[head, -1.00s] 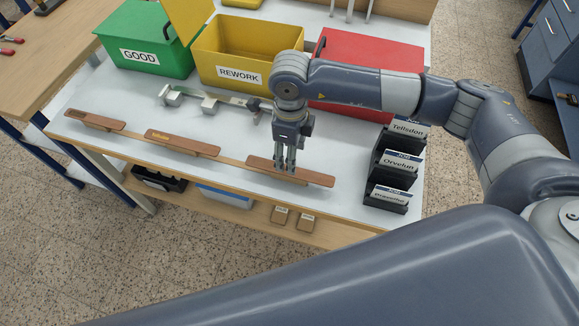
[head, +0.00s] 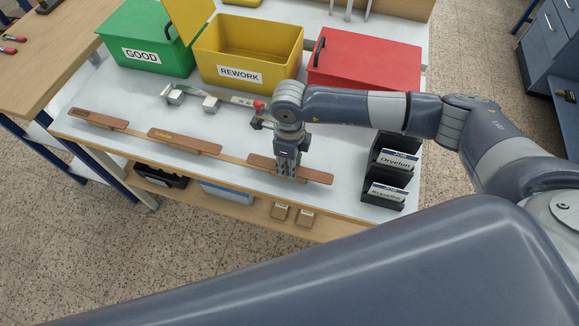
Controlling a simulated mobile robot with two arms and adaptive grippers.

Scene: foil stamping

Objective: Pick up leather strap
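Three brown leather straps lie in a row along the front of the white table: a left one (head: 97,119), a middle one (head: 184,142) and a right one (head: 316,176). My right gripper (head: 286,173) points down at the right strap, its fingertips at the strap near its middle. The fingers hide part of that strap, and I cannot tell whether they are closed on it. The strap appears to lie at table level. My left gripper is not in view.
Behind the straps stand a green GOOD bin (head: 150,58), a yellow REWORK bin (head: 240,72) and a red bin (head: 365,80). A metal fixture (head: 210,104) lies between. Black card holders (head: 384,196) stand right of the right strap. My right arm hangs over the table's right part.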

